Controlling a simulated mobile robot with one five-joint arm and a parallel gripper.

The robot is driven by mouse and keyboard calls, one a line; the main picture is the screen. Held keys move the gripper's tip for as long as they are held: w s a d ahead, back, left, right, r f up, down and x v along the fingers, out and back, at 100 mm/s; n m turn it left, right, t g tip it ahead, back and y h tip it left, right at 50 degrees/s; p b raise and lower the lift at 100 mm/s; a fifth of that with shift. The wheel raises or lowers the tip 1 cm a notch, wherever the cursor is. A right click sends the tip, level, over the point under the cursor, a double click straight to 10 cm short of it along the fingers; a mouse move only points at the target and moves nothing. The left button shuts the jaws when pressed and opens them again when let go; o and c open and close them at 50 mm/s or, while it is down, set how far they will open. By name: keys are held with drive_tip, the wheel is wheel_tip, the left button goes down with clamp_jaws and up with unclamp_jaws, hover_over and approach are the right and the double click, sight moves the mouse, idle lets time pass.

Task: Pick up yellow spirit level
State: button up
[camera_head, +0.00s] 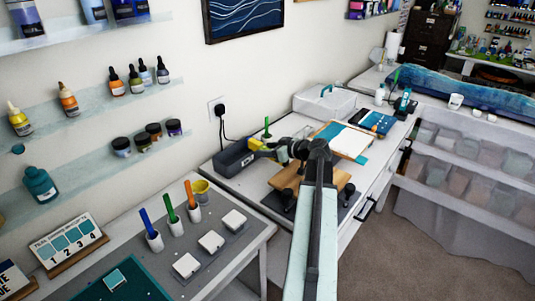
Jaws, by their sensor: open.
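A yellow piece (258,146), which looks like the yellow spirit level, shows at the right end of a dark grey box (233,158) on the white worktop by the wall. Its far end and full length are partly hidden by the box and my gripper. My gripper (283,153) is open, just right of the yellow piece and above the worktop. I cannot tell whether its fingers touch the yellow piece. My arm reaches up from the bottom and hides part of the worktop.
A wooden board (288,180) on a dark base lies beneath my gripper. The nearer table holds white cups with coloured sticks and white blocks (211,241). Carpet (400,250) is clear at right.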

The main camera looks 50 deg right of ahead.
clamp_jaws()
drive_tip(key=shift+r, duration=0.2)
